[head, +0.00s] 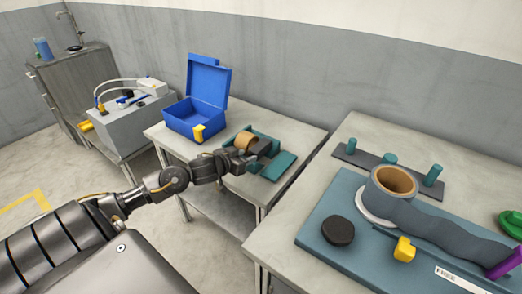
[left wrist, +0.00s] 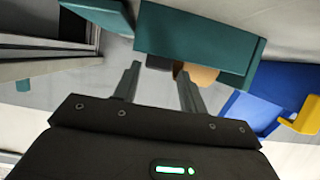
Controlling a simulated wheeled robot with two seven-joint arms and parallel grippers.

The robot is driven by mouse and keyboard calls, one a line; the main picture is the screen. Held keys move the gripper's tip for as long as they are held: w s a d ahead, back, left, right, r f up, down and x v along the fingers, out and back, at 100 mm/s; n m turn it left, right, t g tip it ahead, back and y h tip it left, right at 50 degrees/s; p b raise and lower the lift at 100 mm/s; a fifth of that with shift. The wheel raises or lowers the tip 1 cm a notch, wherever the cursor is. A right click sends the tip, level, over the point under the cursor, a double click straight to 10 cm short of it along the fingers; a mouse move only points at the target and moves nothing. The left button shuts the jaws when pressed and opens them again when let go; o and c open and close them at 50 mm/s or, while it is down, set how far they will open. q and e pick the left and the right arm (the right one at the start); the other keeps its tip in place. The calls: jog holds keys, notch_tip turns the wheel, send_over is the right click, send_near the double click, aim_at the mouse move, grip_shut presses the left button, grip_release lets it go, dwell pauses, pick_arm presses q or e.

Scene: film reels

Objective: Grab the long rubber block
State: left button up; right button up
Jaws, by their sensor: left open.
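A dark block (head: 264,146), which looks like the long rubber block, lies by a teal holder (head: 279,166) on the small table. In the left wrist view only a small dark part (left wrist: 159,63) shows between my fingers, next to a tan roll (left wrist: 202,74) and the teal holder (left wrist: 200,38). My left gripper (head: 247,158) is at the block's near side, open, with its fingertips (left wrist: 159,71) apart. In the head view the gripper partly hides the block; I cannot tell whether they touch. My right gripper is not in view.
An open blue case (head: 192,121) with a yellow latch stands behind left on the same table. The larger table at right holds a blue-grey board (head: 335,245), a tan-cored reel (head: 392,187) and a black puck (head: 338,230). A floor gap separates the tables.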

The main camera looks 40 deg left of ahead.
aim_at(252, 153)
pick_arm(q)
jog(key=x, duration=0.4)
jog(key=shift+w+f, duration=0.15)
jog(key=shift+w, duration=0.25)
jog(key=shift+w+f, duration=0.1)
jog(key=shift+w, duration=0.15)
jog(key=shift+c, duration=1.3)
jog(key=c, duration=0.4)
jog(key=shift+c, duration=0.2)
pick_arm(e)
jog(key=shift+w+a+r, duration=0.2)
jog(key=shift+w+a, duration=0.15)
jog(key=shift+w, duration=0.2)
